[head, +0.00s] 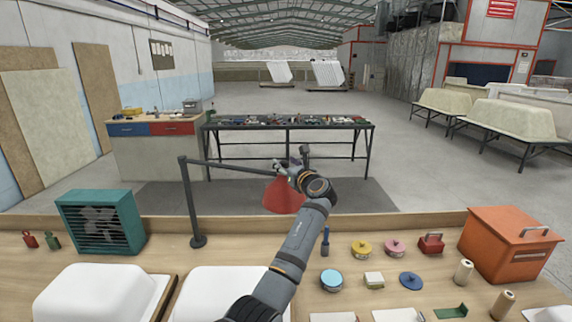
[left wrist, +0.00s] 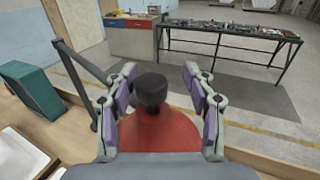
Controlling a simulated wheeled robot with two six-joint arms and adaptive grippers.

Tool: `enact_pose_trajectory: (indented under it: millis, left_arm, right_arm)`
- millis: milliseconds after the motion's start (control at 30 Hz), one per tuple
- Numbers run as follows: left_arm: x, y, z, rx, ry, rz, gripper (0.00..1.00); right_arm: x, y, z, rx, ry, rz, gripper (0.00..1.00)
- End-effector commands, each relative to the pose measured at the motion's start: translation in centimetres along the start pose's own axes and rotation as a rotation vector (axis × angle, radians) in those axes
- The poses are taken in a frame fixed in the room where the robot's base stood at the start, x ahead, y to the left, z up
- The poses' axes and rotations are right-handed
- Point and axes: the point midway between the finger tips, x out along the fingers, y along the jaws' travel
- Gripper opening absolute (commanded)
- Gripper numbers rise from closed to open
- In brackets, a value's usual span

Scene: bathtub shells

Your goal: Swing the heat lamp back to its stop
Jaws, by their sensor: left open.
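The heat lamp has a dark post (head: 187,205) on a round foot at the left of the bench. A thin dark arm (head: 228,164) runs right from its top to a red conical shade (head: 281,197). My left gripper (head: 291,168) is at the top of the shade, partly hiding it. In the left wrist view the left gripper (left wrist: 159,85) is open, its fingers on either side of the dark knob (left wrist: 151,90) above the red shade (left wrist: 160,130). Contact with the knob cannot be told. My right gripper is out of view.
A teal fan heater (head: 100,221) stands left of the post, with white shells (head: 92,295) in front. An orange box (head: 515,243) is at the right. Tins, a blue-handled tool (head: 325,242) and rolls (head: 463,271) lie between. A low ledge (head: 400,223) edges the bench.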

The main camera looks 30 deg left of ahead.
Motion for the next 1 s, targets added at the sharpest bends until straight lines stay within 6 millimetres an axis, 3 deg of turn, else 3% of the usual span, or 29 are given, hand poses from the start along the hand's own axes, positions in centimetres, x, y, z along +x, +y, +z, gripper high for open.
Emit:
enact_pose_trajectory:
  millis: [167,267,500,700,1000]
  left_arm:
    - [-0.3,0.0,0.0,0.000,-0.001,0.001,0.53]
    - [-1.6,0.0,-0.1,0.000,0.000,0.000,0.53]
    - [-7.4,-0.1,-0.1,-0.003,0.003,-0.003,0.53]
    - [-11.0,-0.2,-0.1,-0.001,0.002,-0.003,0.53]
    - [-12.1,-0.2,0.0,0.001,-0.001,0.000,0.53]
  right_arm:
    - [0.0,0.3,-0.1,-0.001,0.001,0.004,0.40]
    - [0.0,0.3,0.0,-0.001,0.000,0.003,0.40]
    - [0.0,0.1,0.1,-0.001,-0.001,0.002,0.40]
    - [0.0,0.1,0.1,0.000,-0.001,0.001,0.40]
    - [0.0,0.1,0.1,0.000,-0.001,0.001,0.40]
